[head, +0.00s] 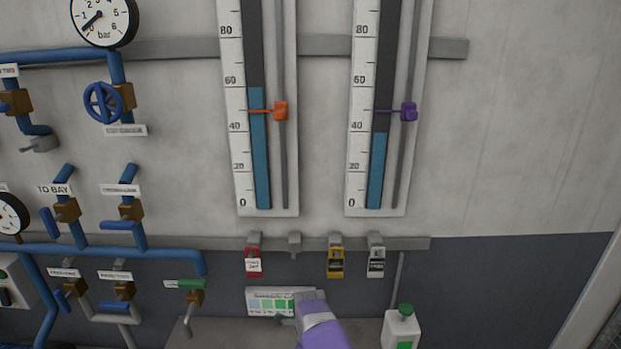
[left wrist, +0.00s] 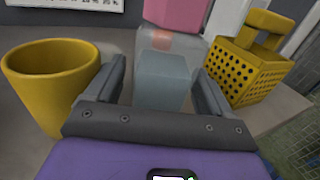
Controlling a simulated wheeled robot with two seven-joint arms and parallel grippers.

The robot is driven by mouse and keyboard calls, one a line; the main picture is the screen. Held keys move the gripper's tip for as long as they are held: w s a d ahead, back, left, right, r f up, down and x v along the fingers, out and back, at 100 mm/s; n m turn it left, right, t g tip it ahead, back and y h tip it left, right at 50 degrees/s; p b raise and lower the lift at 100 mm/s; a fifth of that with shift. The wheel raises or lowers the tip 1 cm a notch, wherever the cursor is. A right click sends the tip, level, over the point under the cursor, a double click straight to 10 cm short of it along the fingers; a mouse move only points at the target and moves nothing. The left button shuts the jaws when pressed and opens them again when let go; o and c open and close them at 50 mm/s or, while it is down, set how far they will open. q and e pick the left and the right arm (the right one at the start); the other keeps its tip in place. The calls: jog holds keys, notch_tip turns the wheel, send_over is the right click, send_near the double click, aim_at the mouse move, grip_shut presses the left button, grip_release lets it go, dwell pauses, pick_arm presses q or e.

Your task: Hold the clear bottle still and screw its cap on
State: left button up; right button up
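The clear bottle (left wrist: 196,62) stands on a counter in the left wrist view, with grey-blue contents inside and a salmon band near its top. A pink block-like thing (left wrist: 176,12) shows above or behind it; I cannot tell if it is the cap. My left gripper (left wrist: 161,85) is open, its fingers on either side of the bottle with small gaps. In the head view a purple arm with a grey gripper (head: 306,298), seemingly my right, rises from the bottom edge; its fingers are too small to read. The bottle does not show in the head view.
A yellow cup (left wrist: 50,80) stands left of my left gripper, and a yellow perforated holder with a handle (left wrist: 247,72) stands to the right. In the head view, pipes and valves (head: 104,102) and two level gauges (head: 259,150) cover the wall.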

pick_arm(q)
jog(key=shift+s, duration=0.1)
